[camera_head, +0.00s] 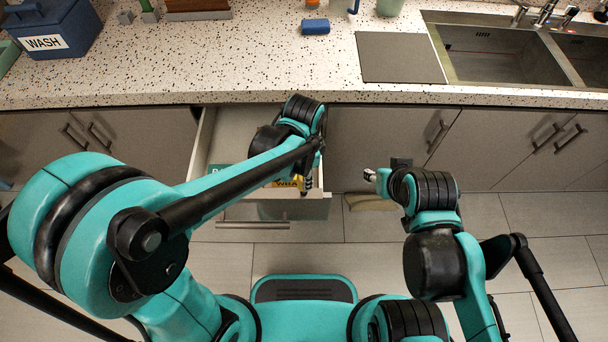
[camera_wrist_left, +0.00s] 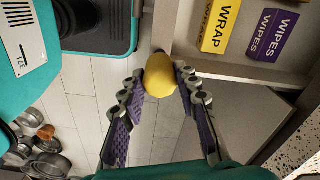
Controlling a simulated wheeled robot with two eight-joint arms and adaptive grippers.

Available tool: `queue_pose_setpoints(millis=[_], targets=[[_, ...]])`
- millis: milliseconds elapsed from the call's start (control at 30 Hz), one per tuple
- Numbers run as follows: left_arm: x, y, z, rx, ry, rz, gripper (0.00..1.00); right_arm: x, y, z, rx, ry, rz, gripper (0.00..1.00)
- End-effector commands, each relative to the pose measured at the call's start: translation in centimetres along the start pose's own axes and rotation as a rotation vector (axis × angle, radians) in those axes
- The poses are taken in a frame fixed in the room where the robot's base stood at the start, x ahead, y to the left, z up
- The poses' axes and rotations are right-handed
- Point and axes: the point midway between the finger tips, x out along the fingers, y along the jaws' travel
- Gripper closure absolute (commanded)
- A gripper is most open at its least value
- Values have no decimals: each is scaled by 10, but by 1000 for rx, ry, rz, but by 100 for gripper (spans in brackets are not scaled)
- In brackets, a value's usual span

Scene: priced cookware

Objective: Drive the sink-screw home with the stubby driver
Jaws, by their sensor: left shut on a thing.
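My left gripper (camera_head: 307,184) reaches down at the right side of the open drawer. In the left wrist view my left gripper (camera_wrist_left: 160,78) is shut on a rounded yellow thing (camera_wrist_left: 160,75) at its fingertips. I cannot make out the sink-screw in either view.
The open drawer (camera_head: 205,135) holds a yellow WRAP box (camera_wrist_left: 220,27) and a purple WIPES box (camera_wrist_left: 272,35). Above are the speckled counter (camera_head: 200,72), a blue WASH box (camera_head: 55,28), a blue sponge (camera_head: 315,27), a grey board (camera_head: 400,57) and a sink (camera_head: 500,50). Pots (camera_wrist_left: 45,160) stand in the wrist view.

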Motion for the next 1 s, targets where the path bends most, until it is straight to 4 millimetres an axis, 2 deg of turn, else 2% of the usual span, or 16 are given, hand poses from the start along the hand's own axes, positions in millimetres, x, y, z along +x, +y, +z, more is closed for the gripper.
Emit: queue_pose_setpoints(millis=[300, 567, 1000], targets=[[0, 0, 0, 632, 0, 1, 100, 0, 0, 0, 0, 0, 0, 60], [-6, 0, 0, 632, 0, 1, 100, -5, 0, -3, 0, 0, 0, 60], [-35, 0, 0, 631, 0, 1, 100, -24, 0, -17, 0, 0, 0, 60]])
